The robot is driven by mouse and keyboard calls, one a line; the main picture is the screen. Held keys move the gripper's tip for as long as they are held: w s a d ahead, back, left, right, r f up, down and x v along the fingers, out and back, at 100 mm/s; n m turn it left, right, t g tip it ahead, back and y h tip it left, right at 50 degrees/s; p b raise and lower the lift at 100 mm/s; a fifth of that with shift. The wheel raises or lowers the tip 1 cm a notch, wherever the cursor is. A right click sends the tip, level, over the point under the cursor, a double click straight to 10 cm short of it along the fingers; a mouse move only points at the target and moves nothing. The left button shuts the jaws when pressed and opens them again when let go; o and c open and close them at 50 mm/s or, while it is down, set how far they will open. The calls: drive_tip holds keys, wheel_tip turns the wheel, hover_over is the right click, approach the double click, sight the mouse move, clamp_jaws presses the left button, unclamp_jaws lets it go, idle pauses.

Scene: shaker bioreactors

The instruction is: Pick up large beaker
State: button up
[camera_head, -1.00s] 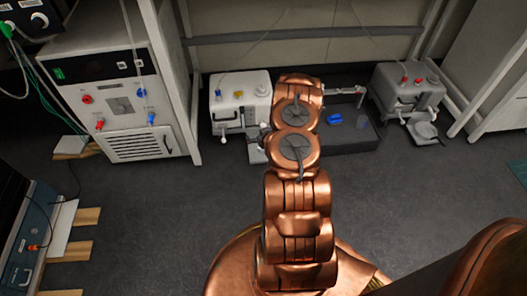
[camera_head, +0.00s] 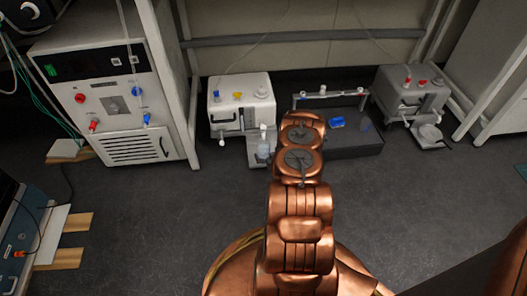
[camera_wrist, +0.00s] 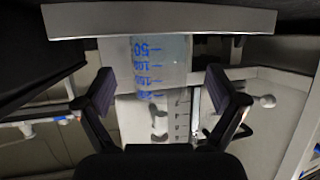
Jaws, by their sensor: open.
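A clear beaker (camera_wrist: 160,62) with blue graduation numbers stands ahead of my gripper in the wrist view, centred across the gap between the fingers. My gripper (camera_wrist: 160,82) is open, with one dark finger on each side of the beaker's outline. No finger visibly touches it, and the depth between fingertips and beaker is hard to judge. In the head view a clear vessel (camera_head: 263,150) stands at the front of a white machine, just left of my arm. My arm hides the gripper there.
The white machine (camera_head: 240,92) stands on the floor behind my arm. A dark tray (camera_head: 350,142) with a blue item (camera_head: 337,122) and a grey machine (camera_head: 410,92) are to its right. A tall instrument cabinet (camera_head: 110,95) stands left. The floor between is clear.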

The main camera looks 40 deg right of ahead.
sight(266, 152)
drive_tip(key=b+x, duration=0.2)
drive_tip(key=x, duration=0.2)
drive_tip(key=shift+w+d+f, duration=0.15)
drive_tip(key=shift+w+f, duration=0.05)
drive_tip(key=c, duration=1.5)
